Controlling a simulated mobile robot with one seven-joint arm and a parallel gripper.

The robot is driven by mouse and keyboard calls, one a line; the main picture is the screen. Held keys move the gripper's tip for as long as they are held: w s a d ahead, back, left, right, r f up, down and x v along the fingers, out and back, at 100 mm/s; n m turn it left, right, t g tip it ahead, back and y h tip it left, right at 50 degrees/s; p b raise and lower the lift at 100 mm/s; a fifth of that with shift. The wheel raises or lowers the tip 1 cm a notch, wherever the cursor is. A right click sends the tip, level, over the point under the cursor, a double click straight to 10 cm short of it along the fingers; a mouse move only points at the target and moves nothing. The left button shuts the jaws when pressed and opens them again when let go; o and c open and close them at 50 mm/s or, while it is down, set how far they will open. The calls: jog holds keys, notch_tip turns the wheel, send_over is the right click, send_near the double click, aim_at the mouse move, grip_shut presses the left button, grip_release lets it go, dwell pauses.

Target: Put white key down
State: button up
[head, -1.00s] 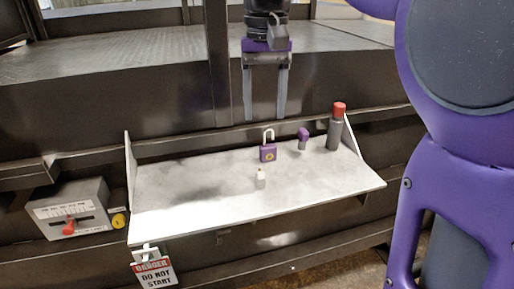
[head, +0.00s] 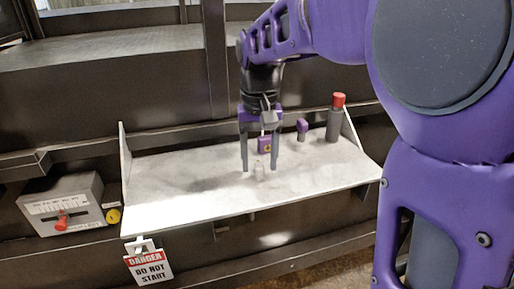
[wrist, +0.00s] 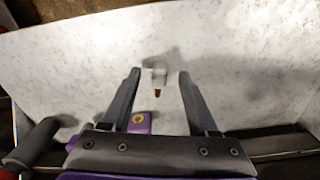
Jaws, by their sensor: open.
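The small white key (head: 259,172) stands on the pale shelf (head: 180,195), near its middle. In the wrist view the white key (wrist: 154,74) shows with a brownish tip, between and slightly beyond the fingertips. My gripper (head: 260,168) is open, pointing down, with one finger on each side of the key. In the wrist view my gripper (wrist: 160,74) shows a gap between each finger and the key. The head view does not show clearly how close the fingertips are to the shelf.
A purple padlock (head: 264,145) stands just behind the gripper. A purple-headed key (head: 302,126) and a red-capped can (head: 333,120) stand at the back right. A grey switch box (head: 62,205) and a danger tag (head: 149,265) are at left. The shelf's left half is clear.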

jog(key=shift+f, duration=0.95)
jog(key=shift+c, duration=0.2)
grip_shut()
